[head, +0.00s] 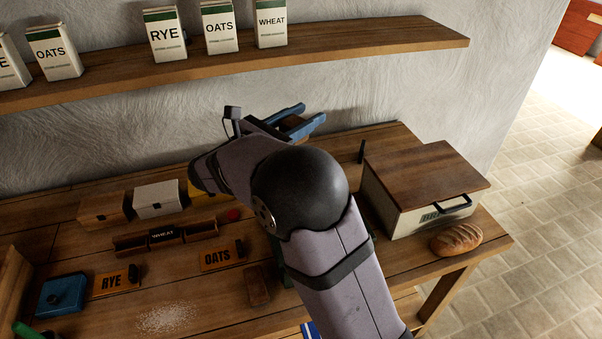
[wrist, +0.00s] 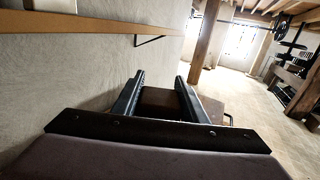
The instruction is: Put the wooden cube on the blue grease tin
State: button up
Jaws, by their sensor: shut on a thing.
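My gripper (head: 311,113) is raised above the back of the workbench, in front of the wall and below the shelf. It is shut on a brown wooden block, which I take for the wooden cube (head: 292,123). The cube also shows between the fingers in the wrist view (wrist: 160,100), partly hidden by them. A flat blue tin (head: 62,295), which looks like the blue grease tin, stands at the front left of the bench, far from my gripper. Its top looks clear apart from a small dark part. My arm hides the middle of the bench.
A wall shelf (head: 380,42) carries several grain cartons. A bread box (head: 425,185) and a loaf (head: 456,239) are at the right. RYE (head: 113,282) and OATS (head: 220,256) plates, small boxes and a compartment tray (head: 130,243) fill the left. Spilled grain (head: 167,318) lies right of the tin.

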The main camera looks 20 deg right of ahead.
notch_tip(320, 180, down, 10)
jog(key=s+d+m+g+p, duration=0.1)
jog(key=s+g+p, duration=0.1)
jog(key=shift+s+h+p, duration=0.2)
jog(key=shift+h+p, duration=0.15)
jog(key=shift+h, duration=0.05)
dwell(0.5)
jog(key=shift+f, duration=0.15)
jog(key=o, duration=1.1)
jog(key=shift+c, duration=0.2)
